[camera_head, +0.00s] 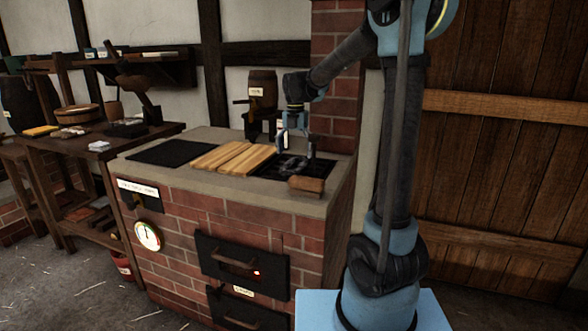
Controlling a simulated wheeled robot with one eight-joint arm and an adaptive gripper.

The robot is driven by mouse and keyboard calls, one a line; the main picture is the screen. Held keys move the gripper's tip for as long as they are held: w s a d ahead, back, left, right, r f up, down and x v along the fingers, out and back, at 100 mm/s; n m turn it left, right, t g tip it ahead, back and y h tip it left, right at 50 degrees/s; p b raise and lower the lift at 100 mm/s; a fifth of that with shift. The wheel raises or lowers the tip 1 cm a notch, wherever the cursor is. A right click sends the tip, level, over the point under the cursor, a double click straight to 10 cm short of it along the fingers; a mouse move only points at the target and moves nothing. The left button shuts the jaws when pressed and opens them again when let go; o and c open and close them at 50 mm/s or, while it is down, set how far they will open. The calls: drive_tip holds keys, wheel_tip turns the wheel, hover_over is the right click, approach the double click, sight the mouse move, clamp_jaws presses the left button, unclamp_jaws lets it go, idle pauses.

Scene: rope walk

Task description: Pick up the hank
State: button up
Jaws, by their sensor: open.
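My gripper (296,142) reaches down over the right end of a brick stove (215,235). Its fingers are apart, above a black sunken basin (262,170) in the stove top. A dark, glossy greyish mass (288,166) lies in the basin just below the fingers. It may be the hank, but it is too dark and small to be sure. The fingers partly cover it, and I cannot tell whether they touch it. No other hank can be made out clearly.
A brown wooden block (306,184) sits at the basin's front right edge. Pale wooden slats (232,157) and a black plate (174,152) lie to the left. A small barrel (262,90) stands behind. A cluttered workbench (95,140) is at the left.

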sight(294, 160)
drive_tip(key=shift+s+a+f, duration=0.1)
drive_tip(key=shift+a+f, duration=0.05)
drive_tip(key=shift+f, duration=0.8)
drive_tip(key=shift+a+f, duration=0.1)
drive_tip(key=shift+f, duration=0.8)
drive_tip(key=c, duration=1.3)
